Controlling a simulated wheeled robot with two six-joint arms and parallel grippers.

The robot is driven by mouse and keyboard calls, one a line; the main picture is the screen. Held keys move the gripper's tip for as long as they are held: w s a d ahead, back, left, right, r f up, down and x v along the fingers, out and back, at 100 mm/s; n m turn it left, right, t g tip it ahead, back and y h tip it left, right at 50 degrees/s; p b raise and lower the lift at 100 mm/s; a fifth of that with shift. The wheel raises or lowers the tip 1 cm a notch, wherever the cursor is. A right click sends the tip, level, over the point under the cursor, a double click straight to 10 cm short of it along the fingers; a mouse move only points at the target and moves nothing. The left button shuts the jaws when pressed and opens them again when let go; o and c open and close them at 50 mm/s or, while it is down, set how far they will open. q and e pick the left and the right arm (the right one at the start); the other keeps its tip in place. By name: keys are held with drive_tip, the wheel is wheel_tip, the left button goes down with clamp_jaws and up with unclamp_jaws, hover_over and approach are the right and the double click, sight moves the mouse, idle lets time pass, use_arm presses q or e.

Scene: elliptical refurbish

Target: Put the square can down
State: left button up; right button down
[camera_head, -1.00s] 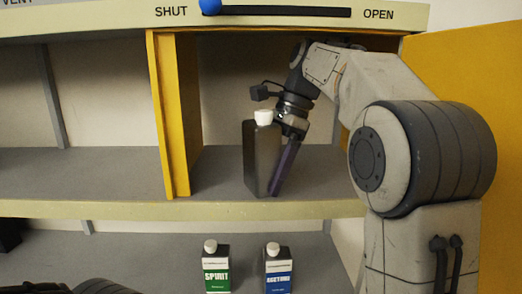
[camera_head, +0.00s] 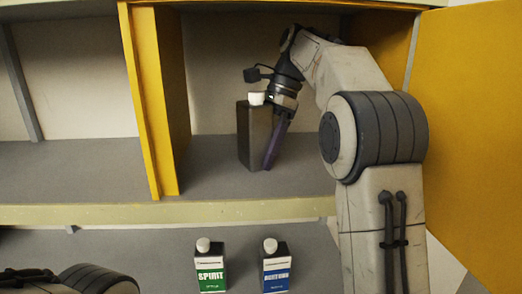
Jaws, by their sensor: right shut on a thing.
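The square can (camera_head: 254,137), dark grey with a white cap, stands upright inside the yellow-framed compartment, above the grey shelf (camera_head: 215,185). My right gripper (camera_head: 272,150) is shut on its right side, reaching in from the upper right. One purplish finger shows along the can; the other is hidden. I cannot tell whether the can's base touches the shelf. My left gripper is not in view; only part of my left arm shows at the bottom left.
A yellow divider (camera_head: 150,110) stands left of the can and an open yellow door (camera_head: 475,150) at the right. On the lower surface stand a green-labelled SPIRIT bottle (camera_head: 211,275) and a blue-labelled bottle (camera_head: 276,275). The shelf is bare around the can.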

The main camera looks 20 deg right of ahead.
drive_tip(key=shift+s, duration=0.2)
unclamp_jaws()
drive_tip(key=shift+w+d+f, duration=0.1)
drive_tip(key=shift+f, duration=0.05)
drive_tip(key=shift+r, duration=0.45)
drive_tip(key=d, duration=0.4)
drive_tip(key=shift+w+d+r, duration=0.2)
drive_tip(key=shift+w+r, duration=0.05)
drive_tip(key=shift+r, duration=0.15)
drive_tip(key=d+p, duration=0.1)
drive_tip(key=d, duration=0.1)
drive_tip(key=d+p, duration=0.1)
drive_tip(key=d, duration=0.2)
drive_tip(key=d+p, duration=0.2)
drive_tip(key=shift+w+d, duration=0.2)
drive_tip(key=shift+w, duration=0.2)
drive_tip(key=shift+d, duration=0.3)
